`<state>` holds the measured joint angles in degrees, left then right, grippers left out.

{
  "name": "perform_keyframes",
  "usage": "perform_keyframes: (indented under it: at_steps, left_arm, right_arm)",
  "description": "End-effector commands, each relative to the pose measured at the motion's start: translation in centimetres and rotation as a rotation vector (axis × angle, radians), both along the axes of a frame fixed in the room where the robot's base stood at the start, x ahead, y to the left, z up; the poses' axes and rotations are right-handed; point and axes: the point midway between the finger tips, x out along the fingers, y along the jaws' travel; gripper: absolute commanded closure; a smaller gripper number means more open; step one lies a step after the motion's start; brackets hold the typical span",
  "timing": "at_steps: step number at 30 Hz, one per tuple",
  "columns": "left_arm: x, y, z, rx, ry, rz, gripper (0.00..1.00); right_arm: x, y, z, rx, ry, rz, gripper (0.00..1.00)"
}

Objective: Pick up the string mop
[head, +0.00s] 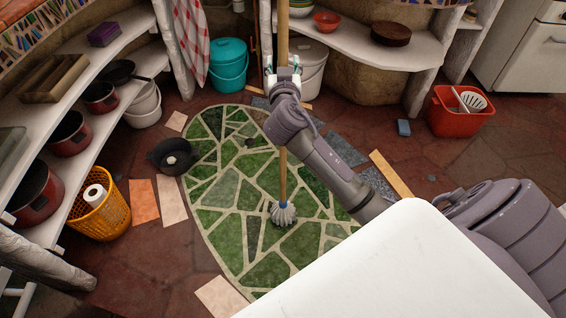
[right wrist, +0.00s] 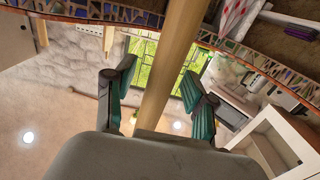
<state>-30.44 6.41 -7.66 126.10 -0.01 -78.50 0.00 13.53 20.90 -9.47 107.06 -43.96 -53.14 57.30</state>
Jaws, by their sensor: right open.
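The string mop (head: 283,180) stands upright in the head view, with its grey strings at the green mosaic patch and its long wooden handle running up past the top edge. My right gripper (head: 282,72) is at the upper part of the handle. In the right wrist view, the handle (right wrist: 172,75) passes between the two spread teal fingers of the right gripper (right wrist: 158,78), with gaps showing on either side. The right gripper is open. My left gripper is not in view.
A white tabletop (head: 400,265) fills the lower right foreground. A black pan (head: 171,157) and an orange basket (head: 100,212) are to the left. A teal bucket (head: 228,65) stands behind, and a red tub (head: 455,118) stands at right.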

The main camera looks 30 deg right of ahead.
Motion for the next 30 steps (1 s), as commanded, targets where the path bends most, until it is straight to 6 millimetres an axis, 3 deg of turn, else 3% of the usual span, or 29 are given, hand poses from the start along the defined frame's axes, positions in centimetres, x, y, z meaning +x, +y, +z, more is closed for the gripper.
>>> perform_keyframes:
  at_steps: [5, 15, 30]
  left_arm:
    - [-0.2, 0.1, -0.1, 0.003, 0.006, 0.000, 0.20]
    - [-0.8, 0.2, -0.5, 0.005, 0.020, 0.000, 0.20]
    - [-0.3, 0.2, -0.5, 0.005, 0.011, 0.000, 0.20]
  right_arm:
    - [0.0, 0.0, 0.0, 0.000, 0.000, 0.001, 0.45]
    - [0.0, 0.0, 0.0, 0.000, 0.000, 0.000, 1.00]
    - [0.0, 0.0, 1.2, -0.001, -0.008, 0.000, 1.00]
